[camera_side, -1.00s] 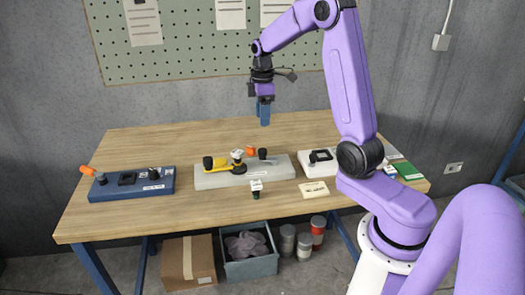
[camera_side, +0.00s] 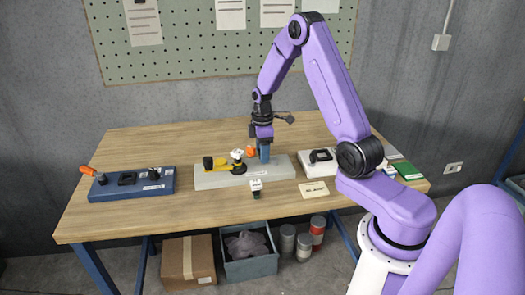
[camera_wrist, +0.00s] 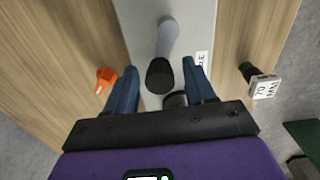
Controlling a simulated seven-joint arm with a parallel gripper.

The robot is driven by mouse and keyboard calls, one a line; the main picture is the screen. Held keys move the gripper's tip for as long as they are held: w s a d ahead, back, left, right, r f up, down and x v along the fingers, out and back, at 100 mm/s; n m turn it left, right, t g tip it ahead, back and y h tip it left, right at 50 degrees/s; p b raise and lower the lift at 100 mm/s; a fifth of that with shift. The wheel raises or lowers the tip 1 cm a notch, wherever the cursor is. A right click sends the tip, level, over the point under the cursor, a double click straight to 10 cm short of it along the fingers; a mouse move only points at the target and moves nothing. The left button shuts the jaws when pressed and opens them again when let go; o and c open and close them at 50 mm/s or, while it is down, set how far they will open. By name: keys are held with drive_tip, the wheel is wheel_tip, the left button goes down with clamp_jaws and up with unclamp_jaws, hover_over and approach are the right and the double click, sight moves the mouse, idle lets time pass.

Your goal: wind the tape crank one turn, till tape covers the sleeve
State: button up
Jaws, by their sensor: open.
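The grey plate (camera_side: 225,179) lies mid-table. On its left is a yellow crank-like part (camera_side: 222,165) with a black knob (camera_side: 208,162), beside a white-topped part (camera_side: 237,154). I cannot tell which part is the tape or the sleeve. My gripper (camera_side: 264,157) is open, pointing down over the plate's right half. In the wrist view its blue fingers (camera_wrist: 160,85) stand on either side of a black-capped grey post (camera_wrist: 160,75). A dark round part (camera_wrist: 176,99) shows beside the right finger. Contact cannot be told. The yellow part is out of the wrist view.
An orange piece (camera_wrist: 106,78) lies behind the plate, and a small black piece with a white label (camera_wrist: 264,86) stands in front. A blue fixture (camera_side: 132,185) is at left, a white one (camera_side: 310,168) at right. The front left table is clear.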

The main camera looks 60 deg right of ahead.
clamp_jaws()
drive_tip(key=m, duration=0.1)
drive_tip(key=d+m, duration=0.1)
drive_tip(key=m, duration=0.2)
drive_tip(key=shift+w+d, duration=0.25)
drive_tip(key=shift+d, duration=0.05)
drive_tip(key=m, duration=0.1)
drive_tip(key=d+m, duration=0.1)
drive_tip(key=m, duration=0.3)
drive_tip(key=shift+s+d, duration=0.15)
drive_tip(key=shift+d, duration=0.2)
drive_tip(key=m, duration=0.1)
drive_tip(key=d+m, duration=0.1)
drive_tip(key=m, duration=0.1)
drive_tip(key=shift+s+d+m, duration=0.1)
drive_tip(key=shift+s+m, duration=0.2)
drive_tip(key=m, duration=0.1)
drive_tip(key=s+d+m, duration=0.1)
drive_tip(key=m, duration=0.1)
drive_tip(key=shift+m, duration=0.3)
drive_tip(key=m, duration=0.2)
drive_tip(key=s+m, duration=0.2)
drive_tip(key=m, duration=0.1)
drive_tip(key=shift+d+m, duration=0.3)
